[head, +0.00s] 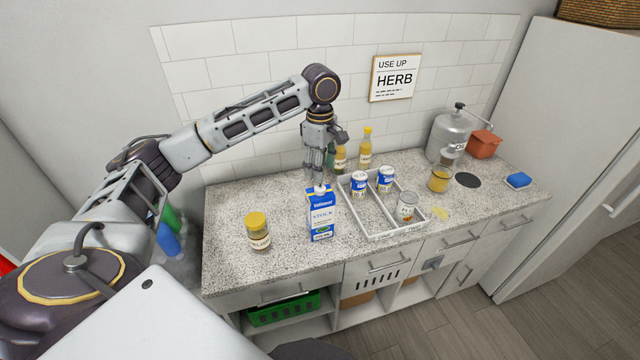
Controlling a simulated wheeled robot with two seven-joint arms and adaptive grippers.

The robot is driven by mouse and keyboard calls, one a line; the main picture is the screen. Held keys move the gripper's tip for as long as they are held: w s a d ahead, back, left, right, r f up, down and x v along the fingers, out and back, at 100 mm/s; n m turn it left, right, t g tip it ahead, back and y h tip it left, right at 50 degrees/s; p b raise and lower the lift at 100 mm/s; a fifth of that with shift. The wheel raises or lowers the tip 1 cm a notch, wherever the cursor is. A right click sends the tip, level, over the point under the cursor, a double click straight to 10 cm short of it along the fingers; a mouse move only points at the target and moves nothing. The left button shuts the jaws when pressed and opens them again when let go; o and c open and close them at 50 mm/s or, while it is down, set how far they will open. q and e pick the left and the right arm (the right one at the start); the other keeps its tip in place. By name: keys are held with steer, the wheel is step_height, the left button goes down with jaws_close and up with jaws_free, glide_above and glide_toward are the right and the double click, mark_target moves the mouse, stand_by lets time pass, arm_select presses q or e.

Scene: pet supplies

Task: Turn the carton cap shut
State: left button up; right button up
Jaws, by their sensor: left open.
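A blue and white stock carton (321,214) stands upright on the speckled counter, near its front edge. Its cap (320,189) is on the top, partly hidden by my left gripper. My left gripper (318,179) points straight down over the carton, open, with its fingertips at or just above the cap. I cannot tell whether the fingers touch the cap or how far it is turned. My right gripper is not in view.
A jar with a yellow lid (257,231) stands left of the carton. A white divided tray (380,233) with several cans is close on its right. Bottles (364,148) stand behind the tray. A metal canister (449,134) and a blue sponge (517,180) are farther right.

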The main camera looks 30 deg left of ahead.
mark_target(320, 188)
arm_select(q)
steer(key=shift+f+p, duration=0.45)
steer(key=shift+f, duration=3)
steer(key=shift+c, duration=0.3)
steer(key=c, duration=1)
